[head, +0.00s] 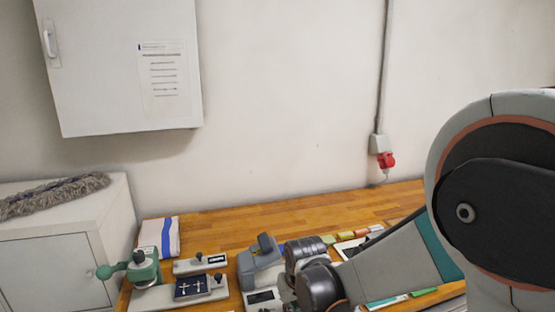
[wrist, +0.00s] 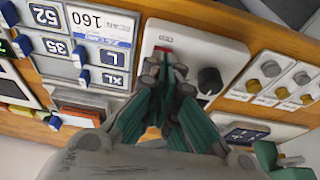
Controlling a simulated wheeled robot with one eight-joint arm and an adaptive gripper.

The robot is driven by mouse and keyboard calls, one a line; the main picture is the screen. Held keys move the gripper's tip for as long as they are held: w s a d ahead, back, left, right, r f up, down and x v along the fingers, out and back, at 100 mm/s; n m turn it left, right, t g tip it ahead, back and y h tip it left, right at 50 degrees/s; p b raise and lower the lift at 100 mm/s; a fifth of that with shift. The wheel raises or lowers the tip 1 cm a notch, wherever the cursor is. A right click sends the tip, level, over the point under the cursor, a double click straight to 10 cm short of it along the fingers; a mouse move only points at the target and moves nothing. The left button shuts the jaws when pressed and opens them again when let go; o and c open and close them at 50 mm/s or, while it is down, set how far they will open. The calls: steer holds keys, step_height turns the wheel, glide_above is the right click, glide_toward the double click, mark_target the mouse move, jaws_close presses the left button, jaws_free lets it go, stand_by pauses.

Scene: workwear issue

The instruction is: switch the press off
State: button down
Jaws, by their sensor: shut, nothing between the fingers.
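In the wrist view a pale control panel (wrist: 218,48) has a black round knob (wrist: 210,80) and a small red part, seemingly a switch (wrist: 164,49). My gripper (wrist: 168,64) is shut and empty, its teal fingers together. Its tips are over the panel, right by the red part and left of the knob. They partly cover the red part, so its position and any contact cannot be told. In the head view a grey machine with a dark handle (head: 260,262), possibly the press, stands on the bench beside my wrist.
A board with size tags (wrist: 95,35) lies left of the panel; a plate of several round buttons (wrist: 272,85) lies right. A green hand press (head: 143,268) and a navy tray (head: 206,290) stand on the wooden bench (head: 230,222). The bench's back is mostly clear.

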steer(key=shift+f+b, duration=0.9)
steer(key=shift+f, duration=0.15)
stand_by(0.5)
steer(key=shift+r, duration=0.2)
steer(key=shift+r+p, duration=2.45)
steer(key=shift+r, duration=0.95)
steer(key=shift+d, duration=0.1)
